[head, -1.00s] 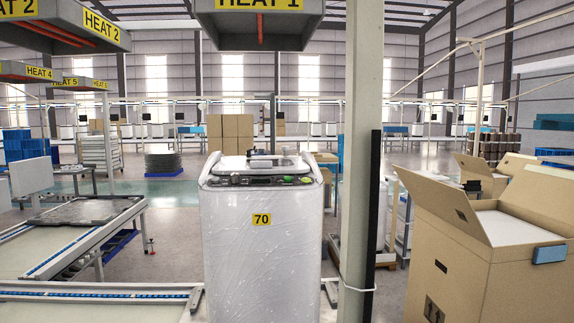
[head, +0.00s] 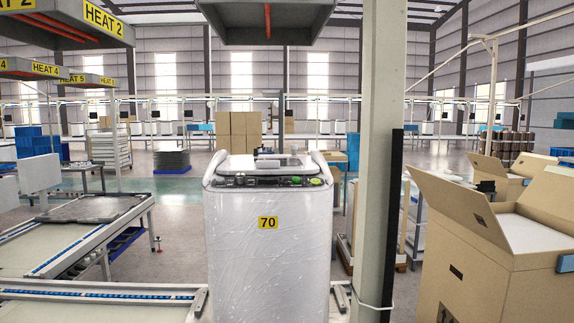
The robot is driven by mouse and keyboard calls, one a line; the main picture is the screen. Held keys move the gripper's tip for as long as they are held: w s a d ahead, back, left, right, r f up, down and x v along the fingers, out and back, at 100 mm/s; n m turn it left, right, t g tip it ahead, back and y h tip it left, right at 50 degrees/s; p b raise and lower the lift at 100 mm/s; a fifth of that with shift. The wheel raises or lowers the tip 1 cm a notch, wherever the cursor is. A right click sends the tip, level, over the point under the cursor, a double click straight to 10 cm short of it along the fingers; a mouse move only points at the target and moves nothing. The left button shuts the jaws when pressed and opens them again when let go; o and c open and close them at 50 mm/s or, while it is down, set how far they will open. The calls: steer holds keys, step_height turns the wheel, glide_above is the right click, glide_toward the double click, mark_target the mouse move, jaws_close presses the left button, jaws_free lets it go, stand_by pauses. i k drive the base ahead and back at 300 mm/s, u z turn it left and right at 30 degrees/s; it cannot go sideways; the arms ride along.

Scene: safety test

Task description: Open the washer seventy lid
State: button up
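The white washer (head: 266,265) with a yellow "70" label (head: 268,222) stands upright in the middle, wrapped in shiny film. Its lid (head: 265,164) is on top, behind a dark control panel (head: 265,181) with green spots at the right end. I see the lid at a low angle; it looks flat and shut, but its edges are hard to make out. My gripper is not in view.
A pale pillar (head: 378,120) with a black strip stands just right of the washer. A large open cardboard box (head: 495,265) is at the right. Conveyor rails (head: 100,293) lie at the left. A grey hood (head: 265,22) hangs above.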

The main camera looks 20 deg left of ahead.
mark_target(269, 161)
steer(key=z, duration=0.1)
steer(key=k, duration=1.45)
steer(key=u, duration=0.85)
steer(key=i, duration=1.05)
steer(key=z, duration=0.05)
